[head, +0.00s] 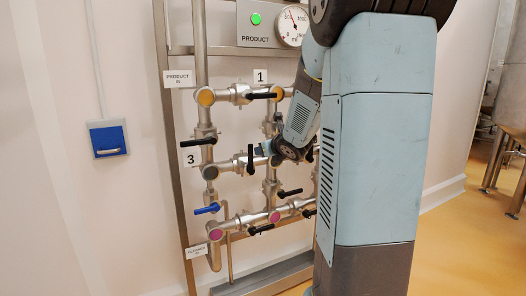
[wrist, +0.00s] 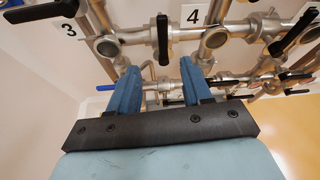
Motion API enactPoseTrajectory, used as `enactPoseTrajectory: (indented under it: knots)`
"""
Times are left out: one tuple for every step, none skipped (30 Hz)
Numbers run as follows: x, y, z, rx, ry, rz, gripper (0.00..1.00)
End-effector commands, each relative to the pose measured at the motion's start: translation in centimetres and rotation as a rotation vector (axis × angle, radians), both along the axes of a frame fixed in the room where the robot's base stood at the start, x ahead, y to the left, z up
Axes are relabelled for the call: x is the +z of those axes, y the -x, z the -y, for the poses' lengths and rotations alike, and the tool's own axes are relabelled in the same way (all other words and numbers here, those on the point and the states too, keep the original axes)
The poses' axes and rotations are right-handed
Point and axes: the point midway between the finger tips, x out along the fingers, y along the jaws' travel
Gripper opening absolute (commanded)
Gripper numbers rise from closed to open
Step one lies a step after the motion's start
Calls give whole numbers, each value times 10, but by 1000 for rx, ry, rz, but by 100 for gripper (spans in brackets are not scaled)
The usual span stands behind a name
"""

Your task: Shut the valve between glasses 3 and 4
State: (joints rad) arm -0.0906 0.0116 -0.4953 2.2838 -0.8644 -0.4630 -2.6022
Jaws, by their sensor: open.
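Glass 3 (wrist: 107,46) is a round sight glass beside the label 3 (wrist: 67,28); it also shows in the head view (head: 209,172). Glass 4 (wrist: 215,38) sits under the label 4 (wrist: 193,16); in the head view my arm hides most of that area. Between them, the valve's black handle (wrist: 163,38) points across the pipe; it also stands upright in the head view (head: 250,158). My gripper (wrist: 159,66) is open, its two blue fingers apart. The handle shows between and beyond the fingertips in the wrist view; I cannot tell whether they touch.
Other black handles (head: 262,96) and a blue handle (head: 206,209) stick out from nearby pipes. A gauge (head: 292,25) and a lit green lamp (head: 256,19) are above. A blue wall box (head: 108,138) hangs left. Steel tanks stand far right, with open floor before them.

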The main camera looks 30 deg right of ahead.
Motion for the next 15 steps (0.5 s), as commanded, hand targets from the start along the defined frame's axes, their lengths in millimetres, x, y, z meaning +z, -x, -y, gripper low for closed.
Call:
enactPoseTrajectory:
  knots:
    - [4, 7, 0, -1, -1, 2, 49]
    - [5, 10, 0, 0, 0, 3, 49]
    - [7, 15, -1, 0, 0, 3, 49]
    - [8, 19, -1, 0, 0, 3, 49]
    - [10, 23, -1, 0, 0, 3, 49]
    - [12, 28, -1, 2, 0, 3, 49]
    - [13, 31, -1, 2, 1, 2, 49]
    - [15, 35, -1, 1, 1, 3, 49]
    - [17, 40, -2, 0, 0, 3, 49]
    - [18, 43, -2, 1, 0, 2, 49]
    - [20, 47, -2, 2, 0, 3, 49]
    - [22, 52, -2, 1, 1, 3, 49]
    - [23, 55, -2, 1, 1, 2, 49]
    - [25, 59, -2, 1, 1, 2, 49]
    - [26, 64, -2, 0, 0, 2, 49]
